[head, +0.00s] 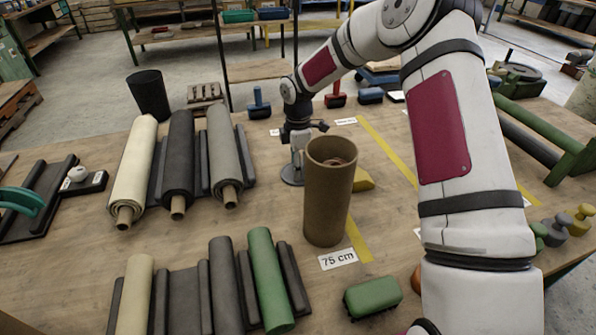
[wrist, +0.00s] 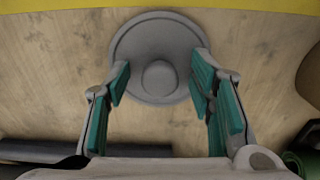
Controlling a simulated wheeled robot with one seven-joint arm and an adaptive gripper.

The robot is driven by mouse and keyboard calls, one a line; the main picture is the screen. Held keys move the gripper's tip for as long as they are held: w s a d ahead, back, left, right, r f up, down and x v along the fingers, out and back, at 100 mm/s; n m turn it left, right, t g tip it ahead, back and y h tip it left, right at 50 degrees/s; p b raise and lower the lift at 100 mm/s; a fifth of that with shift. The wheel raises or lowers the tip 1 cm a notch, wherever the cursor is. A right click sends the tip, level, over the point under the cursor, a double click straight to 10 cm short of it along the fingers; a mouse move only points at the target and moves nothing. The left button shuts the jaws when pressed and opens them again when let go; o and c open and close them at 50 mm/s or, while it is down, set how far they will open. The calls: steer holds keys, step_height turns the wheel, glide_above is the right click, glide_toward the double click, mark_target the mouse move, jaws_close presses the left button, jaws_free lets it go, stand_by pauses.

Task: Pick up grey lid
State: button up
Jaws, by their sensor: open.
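The grey lid (wrist: 158,45) is a round disc with a raised knob (wrist: 159,78) in its middle, lying on the wooden table in the wrist view. In the head view the lid (head: 292,174) shows only in part, behind the cardboard tube and below my gripper. My gripper (wrist: 160,85) is open, with its teal-padded fingers on either side of the knob and over the lid's edges. It also shows in the head view (head: 299,148), pointing down over the lid. I cannot tell whether the fingers touch the lid.
An upright brown cardboard tube (head: 327,205) stands just in front of my gripper. Sheet rolls in cream, black and grey (head: 180,165) lie to the left. A green block (head: 372,296) lies front right. A yellow strip (head: 388,152) crosses the table at the right.

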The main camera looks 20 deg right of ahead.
steer(key=c, duration=1.2)
steer(key=shift+o, duration=0.2)
steer(key=shift+r, duration=0.1)
